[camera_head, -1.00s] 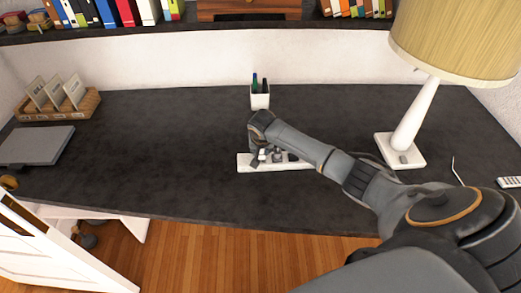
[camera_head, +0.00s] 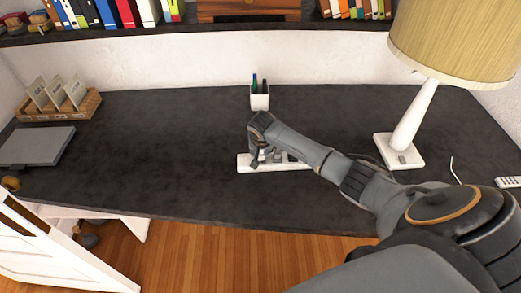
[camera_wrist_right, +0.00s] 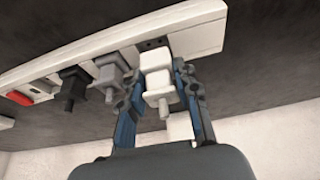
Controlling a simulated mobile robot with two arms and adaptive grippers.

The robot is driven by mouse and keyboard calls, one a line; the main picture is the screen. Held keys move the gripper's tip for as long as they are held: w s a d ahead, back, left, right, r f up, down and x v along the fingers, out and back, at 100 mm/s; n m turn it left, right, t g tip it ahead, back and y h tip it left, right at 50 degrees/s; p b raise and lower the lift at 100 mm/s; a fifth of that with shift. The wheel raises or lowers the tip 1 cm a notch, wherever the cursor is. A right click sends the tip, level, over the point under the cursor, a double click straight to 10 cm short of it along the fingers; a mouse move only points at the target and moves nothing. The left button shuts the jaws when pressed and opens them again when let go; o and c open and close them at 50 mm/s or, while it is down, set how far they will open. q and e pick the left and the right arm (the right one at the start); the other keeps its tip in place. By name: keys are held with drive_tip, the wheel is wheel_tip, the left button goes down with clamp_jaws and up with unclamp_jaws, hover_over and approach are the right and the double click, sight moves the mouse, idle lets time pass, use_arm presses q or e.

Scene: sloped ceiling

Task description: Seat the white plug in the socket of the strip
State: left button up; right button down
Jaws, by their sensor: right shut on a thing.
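The white power strip (camera_head: 245,163) lies on the dark desk; in the wrist view it runs from lower left to upper right (camera_wrist_right: 197,35). My right gripper (camera_head: 260,161) is at the strip, and the wrist view shows its blue-and-black fingers (camera_wrist_right: 160,88) shut on the white plug (camera_wrist_right: 155,62). The plug is right at the strip, next to dark socket holes (camera_wrist_right: 152,43). I cannot tell whether it is seated. A grey plug (camera_wrist_right: 107,72) and a black plug (camera_wrist_right: 72,82) sit in the strip beside it. My left gripper is not in view.
A white pen cup (camera_head: 260,101) stands behind the strip. A lamp (camera_head: 408,135) stands to the right, with a cable near its base. A red switch (camera_wrist_right: 20,98) is at the strip's left end in the wrist view. The desk's left middle is clear.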

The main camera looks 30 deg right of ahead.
drive_tip(key=shift+f+b, duration=0.45)
drive_tip(key=shift+f, duration=0.55)
drive_tip(key=c, duration=0.9)
unclamp_jaws()
drive_tip(key=shift+s, duration=0.1)
drive_tip(key=v, duration=1.2)
drive_tip(key=shift+a+f, duration=0.15)
